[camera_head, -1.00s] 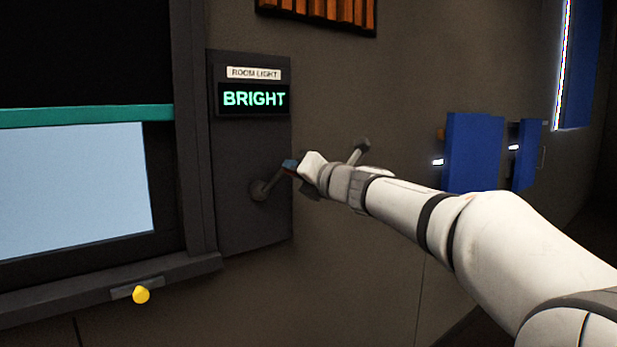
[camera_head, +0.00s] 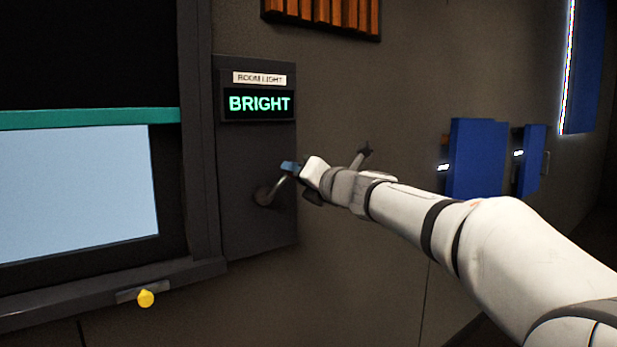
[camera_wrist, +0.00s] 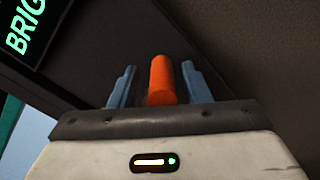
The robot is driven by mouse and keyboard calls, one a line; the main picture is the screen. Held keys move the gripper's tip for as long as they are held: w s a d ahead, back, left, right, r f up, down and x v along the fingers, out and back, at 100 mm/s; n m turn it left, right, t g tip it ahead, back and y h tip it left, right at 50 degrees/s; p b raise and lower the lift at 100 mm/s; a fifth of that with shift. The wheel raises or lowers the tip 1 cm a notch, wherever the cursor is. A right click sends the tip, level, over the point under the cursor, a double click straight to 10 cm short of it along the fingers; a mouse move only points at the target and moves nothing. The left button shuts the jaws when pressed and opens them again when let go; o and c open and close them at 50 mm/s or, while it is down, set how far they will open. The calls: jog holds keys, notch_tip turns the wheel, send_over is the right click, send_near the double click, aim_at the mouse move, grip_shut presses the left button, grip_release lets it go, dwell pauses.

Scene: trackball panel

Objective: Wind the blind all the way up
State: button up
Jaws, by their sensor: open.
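The blind's teal bottom bar (camera_head: 90,118) crosses the window at the left, with dark blind above it and a pale lit pane (camera_head: 75,195) below. A grey crank (camera_head: 270,195) sits on the dark panel (camera_head: 255,235) right of the window, its arm pointing up and right. My gripper (camera_head: 289,167) is at the crank's outer end. In the wrist view my gripper (camera_wrist: 159,82) is open, its blue fingers either side of the orange crank handle (camera_wrist: 161,80), with a gap showing on both sides. The handle is mostly hidden in the head view.
A display reading BRIGHT (camera_head: 259,104) is above the crank, under a ROOM LIGHT label (camera_head: 259,79). A yellow knob (camera_head: 146,298) is below the window sill. Blue panels (camera_head: 475,160) stand out from the wall at the right. A slatted wooden piece (camera_head: 322,14) hangs above.

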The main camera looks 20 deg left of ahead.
jog(key=v, duration=0.7)
jog(key=shift+s+d, duration=0.3)
jog(key=d+m+t+h+p, duration=0.3)
jog(key=d+m+h+p, duration=0.85)
jog(key=d+m, duration=1)
jog(key=s+d+f+m+g+h+p, duration=0.4)
jog(key=s+d+f+m+p, duration=0.15)
jog(key=s+d+m, duration=0.25)
jog(key=s+f+m+g+p, duration=0.2)
jog(key=s+f+m+g, duration=0.1)
jog(key=s, duration=0.5)
jog(key=s+d+f+m+g+y+p, duration=0.1)
jog(key=s+f+m+g, duration=0.3)
jog(key=s, duration=0.5)
jog(key=shift+s+d+f+m+p, duration=0.3)
jog(key=shift+m+p, duration=0.35)
jog(key=shift+m, duration=0.5)
